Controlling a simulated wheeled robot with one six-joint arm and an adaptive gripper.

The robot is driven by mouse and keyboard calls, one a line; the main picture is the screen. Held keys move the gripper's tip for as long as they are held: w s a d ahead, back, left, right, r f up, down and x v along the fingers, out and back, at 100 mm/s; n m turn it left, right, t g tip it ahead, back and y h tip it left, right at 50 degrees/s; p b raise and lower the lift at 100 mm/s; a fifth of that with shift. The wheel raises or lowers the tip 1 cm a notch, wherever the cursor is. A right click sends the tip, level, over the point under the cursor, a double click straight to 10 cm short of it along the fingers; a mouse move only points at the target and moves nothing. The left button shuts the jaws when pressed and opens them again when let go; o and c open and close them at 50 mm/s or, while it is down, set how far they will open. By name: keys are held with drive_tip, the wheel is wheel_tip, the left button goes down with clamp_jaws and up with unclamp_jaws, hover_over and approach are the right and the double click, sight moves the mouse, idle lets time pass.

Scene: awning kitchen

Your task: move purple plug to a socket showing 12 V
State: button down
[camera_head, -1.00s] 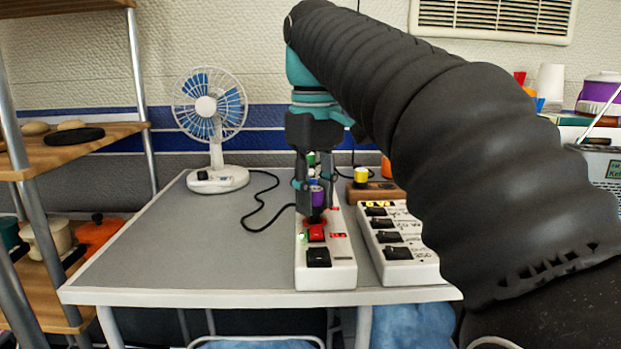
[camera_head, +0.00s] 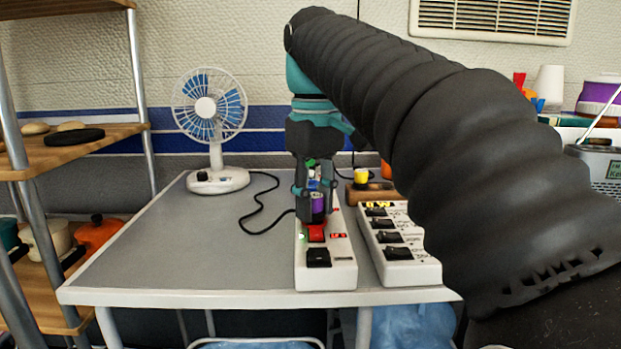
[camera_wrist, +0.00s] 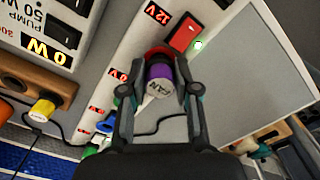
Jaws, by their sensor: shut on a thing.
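The purple plug (camera_wrist: 162,82), marked FAN, stands in a socket of the left white power strip (camera_head: 336,270); it also shows in the head view (camera_head: 318,204). My gripper (camera_wrist: 160,70) is shut on the plug, one finger on each side; it also shows in the head view (camera_head: 317,196). Beside the plug are a lit red switch (camera_wrist: 185,36), a green light (camera_wrist: 198,44) and a display reading 12 V (camera_wrist: 157,13). Another display (camera_wrist: 120,75) farther along the strip seems to read 0 V. The plug's base is partly hidden.
A yellow plug (camera_head: 361,175) sits on a brown block (camera_head: 383,191). A fan (camera_head: 208,108) with a black cord stands at the back left. The table's left part (camera_head: 170,260) is clear.

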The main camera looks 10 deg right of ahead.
sight(315, 196)
drive_tip(key=shift+f, duration=0.4)
idle(0.5)
drive_tip(key=c, duration=0.5)
unclamp_jaws()
drive_tip(key=shift+c, duration=0.2)
drive_tip(key=shift+r, duration=0.1)
drive_tip(key=shift+r+p, duration=3.4)
drive_tip(key=shift+p, duration=0.4)
